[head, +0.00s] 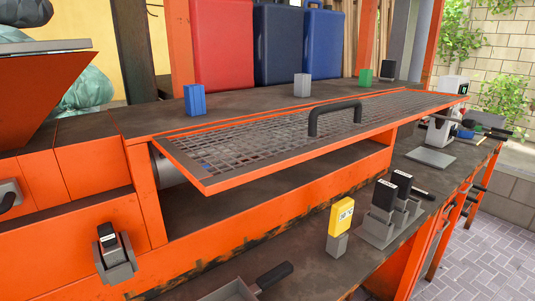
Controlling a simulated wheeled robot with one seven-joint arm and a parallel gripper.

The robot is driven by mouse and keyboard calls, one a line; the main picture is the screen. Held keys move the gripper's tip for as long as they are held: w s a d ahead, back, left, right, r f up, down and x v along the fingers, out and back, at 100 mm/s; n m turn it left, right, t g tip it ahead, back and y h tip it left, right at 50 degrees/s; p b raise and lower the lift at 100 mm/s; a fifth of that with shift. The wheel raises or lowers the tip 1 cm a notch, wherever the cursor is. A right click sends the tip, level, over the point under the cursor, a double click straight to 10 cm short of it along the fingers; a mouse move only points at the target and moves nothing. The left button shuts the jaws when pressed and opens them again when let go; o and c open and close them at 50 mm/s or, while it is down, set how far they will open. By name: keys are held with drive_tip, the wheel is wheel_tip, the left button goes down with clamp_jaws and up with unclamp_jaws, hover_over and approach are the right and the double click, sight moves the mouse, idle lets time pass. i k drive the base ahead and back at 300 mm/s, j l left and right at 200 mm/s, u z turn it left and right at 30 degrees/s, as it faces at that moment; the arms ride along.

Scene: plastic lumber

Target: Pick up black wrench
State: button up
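I cannot make out a black wrench for certain. A long dark tool-like thing (486,130) lies at the far right end of the lower bench, too small to identify. A short black bar (422,193) sticks out beside the black-topped grey blocks on the same bench. My gripper is not in view.
An orange-framed mesh grate (250,143) with a black handle (334,117) is tilted over the upper bench. On the lower bench stand a yellow-topped block (341,217), black-topped grey blocks (391,203) and a black-handled grey pan (233,291). Coloured cases stand behind.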

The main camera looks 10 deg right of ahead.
sight(415, 189)
drive_tip(key=k+j+u, duration=0.15)
drive_tip(key=j+u, duration=0.15)
drive_tip(key=u, duration=0.2)
drive_tip(key=z, duration=1.65)
drive_tip(key=i+l+u, duration=0.15)
drive_tip(key=l+u, duration=0.15)
drive_tip(key=i+l+u, duration=0.15)
drive_tip(key=l+u, duration=0.2)
drive_tip(key=l, duration=0.15)
drive_tip(key=l+u, duration=0.3)
drive_tip(key=l, duration=0.15)
drive_tip(key=i+l+u, duration=0.1)
drive_tip(key=l+u, duration=0.25)
drive_tip(key=i+l+u, duration=0.5)
drive_tip(key=l+u, duration=0.25)
drive_tip(key=i+l+u, duration=0.25)
drive_tip(key=l, duration=0.15)
drive_tip(key=l+u, duration=0.25)
drive_tip(key=l, duration=0.1)
